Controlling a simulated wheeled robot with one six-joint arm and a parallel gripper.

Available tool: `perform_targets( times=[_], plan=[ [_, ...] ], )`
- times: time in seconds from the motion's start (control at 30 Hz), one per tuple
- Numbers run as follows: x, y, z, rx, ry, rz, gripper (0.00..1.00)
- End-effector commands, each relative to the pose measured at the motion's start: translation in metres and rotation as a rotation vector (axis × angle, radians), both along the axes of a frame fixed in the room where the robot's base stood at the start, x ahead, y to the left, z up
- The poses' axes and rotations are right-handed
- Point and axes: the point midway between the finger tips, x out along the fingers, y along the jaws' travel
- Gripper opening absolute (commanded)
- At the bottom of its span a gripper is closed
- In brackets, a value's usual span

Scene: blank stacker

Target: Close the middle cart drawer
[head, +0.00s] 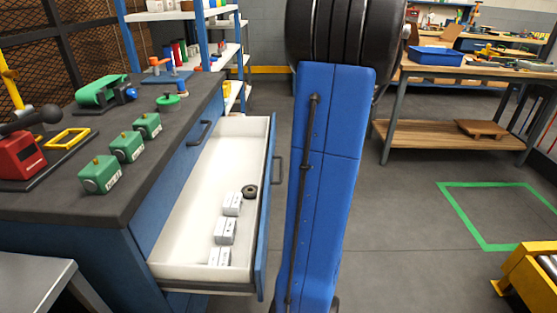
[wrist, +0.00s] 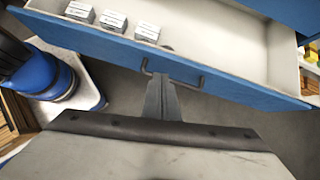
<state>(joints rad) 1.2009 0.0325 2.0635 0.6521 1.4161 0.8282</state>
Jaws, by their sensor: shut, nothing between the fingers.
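The cart (head: 125,210) stands at the left with one drawer pulled well out, below a closed upper front with its own handle (head: 199,133). The open drawer (head: 190,215) has a white inside, a blue front (head: 264,215) and a dark bar handle (head: 278,172). In the wrist view the blue front (wrist: 235,92) runs across the picture with its handle (wrist: 185,79). My gripper (wrist: 161,80) is shut and empty, its tips overlapping the left part of the handle in the picture. Whether they touch it I cannot tell. My gripper is out of the head view.
Several white blocks (head: 224,231) and a dark ring (head: 249,191) lie in the drawer. Green blocks (head: 127,146) and a red device (head: 20,156) stand on the cart top. A workbench (head: 440,72) and a yellow object (head: 525,273) are at the right, with clear floor (head: 405,235) between.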

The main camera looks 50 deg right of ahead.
Motion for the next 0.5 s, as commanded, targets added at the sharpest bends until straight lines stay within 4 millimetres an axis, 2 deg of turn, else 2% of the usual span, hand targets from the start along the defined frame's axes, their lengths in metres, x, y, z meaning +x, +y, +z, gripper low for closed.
perform_targets(
  times=[0.03, 0.1, 0.2, 0.33, 0.5],
  plan=[
    [-0.006, -0.014, -0.002, 0.028, 0.000, -0.041, 0.00],
    [-0.011, -0.027, -0.003, 0.057, -0.002, -0.088, 0.00],
    [-0.017, -0.039, -0.004, 0.087, -0.003, -0.130, 0.00],
    [-0.018, -0.044, -0.006, 0.103, -0.006, -0.151, 0.00],
    [-0.009, -0.036, -0.018, 0.105, -0.005, -0.149, 0.00]
  ],
)
